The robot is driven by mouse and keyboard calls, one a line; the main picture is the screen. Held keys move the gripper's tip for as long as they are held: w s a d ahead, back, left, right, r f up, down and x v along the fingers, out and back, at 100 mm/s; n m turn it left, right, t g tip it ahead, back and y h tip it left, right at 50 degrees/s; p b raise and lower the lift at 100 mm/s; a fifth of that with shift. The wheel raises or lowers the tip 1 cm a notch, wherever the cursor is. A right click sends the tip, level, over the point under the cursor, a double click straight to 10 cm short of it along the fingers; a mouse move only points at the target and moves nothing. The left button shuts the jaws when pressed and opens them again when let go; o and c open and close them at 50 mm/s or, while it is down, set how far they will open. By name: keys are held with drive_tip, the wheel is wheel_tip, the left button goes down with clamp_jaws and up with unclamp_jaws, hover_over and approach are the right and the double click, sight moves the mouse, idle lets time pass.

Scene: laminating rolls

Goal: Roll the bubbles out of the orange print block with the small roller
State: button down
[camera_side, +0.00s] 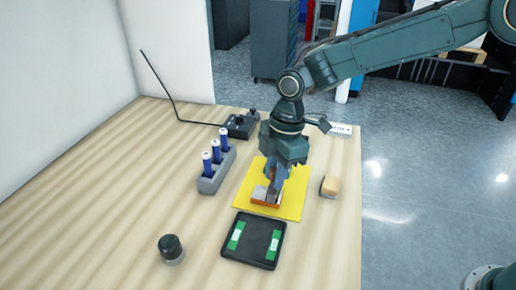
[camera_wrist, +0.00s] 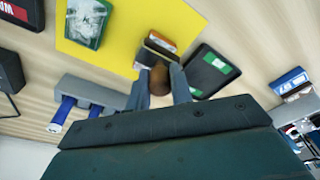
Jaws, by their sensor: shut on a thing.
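The orange print block (camera_side: 265,204) lies on the yellow mat (camera_side: 243,194), with a grey and white top partly hidden by my gripper. In the wrist view only a thin orange part of the block (camera_wrist: 162,40) shows. My gripper (camera_side: 274,186) points down over the block. In the wrist view my gripper (camera_wrist: 161,90) is shut on the brown rounded handle of the small roller (camera_wrist: 159,78). A dark bar beyond the handle lies over or against the block; I cannot tell whether it touches.
A green picture block (camera_wrist: 88,22) is on the mat. A black tray (camera_side: 230,252) with green strips lies in front. A grey holder (camera_side: 209,186) with blue cylinders stands left. A tan block (camera_side: 330,186) sits right. A dark round pot (camera_side: 171,248) stands front left, with clear table around it.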

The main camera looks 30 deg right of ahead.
drive_tip(key=shift+w+a, duration=0.2)
drive_tip(key=shift+a, duration=0.05)
drive_tip(key=shift+w+a, duration=0.2)
idle(0.5)
drive_tip(key=shift+w+a, duration=0.3)
drive_tip(key=shift+w+a, duration=0.45)
idle(0.4)
drive_tip(key=shift+w+a+r, duration=0.1)
drive_tip(key=shift+w+a, duration=0.1)
drive_tip(key=shift+s+d, duration=0.1)
drive_tip(key=shift+s+d, duration=0.2)
drive_tip(key=shift+d, duration=0.05)
